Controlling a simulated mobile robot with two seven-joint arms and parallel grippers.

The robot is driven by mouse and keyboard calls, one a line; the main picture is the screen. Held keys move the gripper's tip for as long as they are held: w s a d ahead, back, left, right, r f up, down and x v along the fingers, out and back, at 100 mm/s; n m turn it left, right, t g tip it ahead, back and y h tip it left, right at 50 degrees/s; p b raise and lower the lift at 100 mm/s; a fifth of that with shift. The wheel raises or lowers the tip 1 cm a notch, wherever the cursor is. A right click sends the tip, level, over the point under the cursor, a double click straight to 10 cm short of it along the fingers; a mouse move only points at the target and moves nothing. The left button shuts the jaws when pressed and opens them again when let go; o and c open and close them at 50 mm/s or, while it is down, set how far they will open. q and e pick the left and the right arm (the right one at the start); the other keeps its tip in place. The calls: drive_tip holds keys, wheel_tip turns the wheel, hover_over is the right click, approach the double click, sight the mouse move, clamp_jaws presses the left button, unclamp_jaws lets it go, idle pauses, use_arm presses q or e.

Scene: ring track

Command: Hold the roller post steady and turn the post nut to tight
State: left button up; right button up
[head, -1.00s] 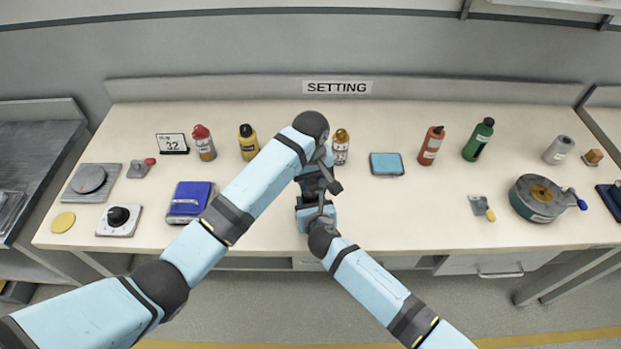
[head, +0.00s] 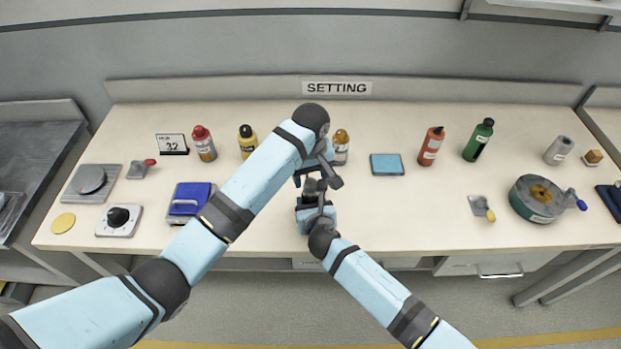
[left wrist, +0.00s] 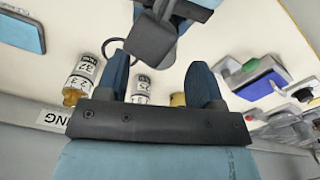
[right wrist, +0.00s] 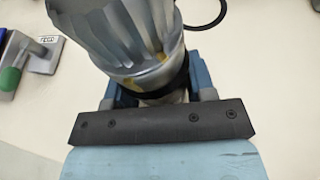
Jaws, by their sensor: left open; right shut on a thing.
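A ribbed grey metal piece (right wrist: 120,35), apparently the nut end of the roller post, fills the top of the right wrist view. Below it, the post (right wrist: 165,98) shows as a dark band and a short pale part. My right gripper (right wrist: 157,90) is shut on the post there; in the head view this gripper (head: 317,208) is over the middle bench. My left gripper (head: 308,178) is just behind and above it. In the left wrist view, its blue fingers (left wrist: 159,65) are apart with no held thing visible. The arms mostly hide the post in the head view.
Yellow (head: 248,142) and amber-topped bottles (head: 341,146) stand behind my grippers. A blue pad (head: 387,164) lies to the right, a blue-lidded box (head: 190,202) to the left. The bench front right of my arms is clear up to a small scraper (head: 481,207).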

sight(311, 182)
use_arm(q)
wheel_tip(311, 182, up, 10)
idle(0.3)
idle(0.3)
wheel_tip(311, 182, down, 12)
drive_tip(key=n, duration=0.7)
idle(0.4)
drive_tip(key=c, duration=0.9)
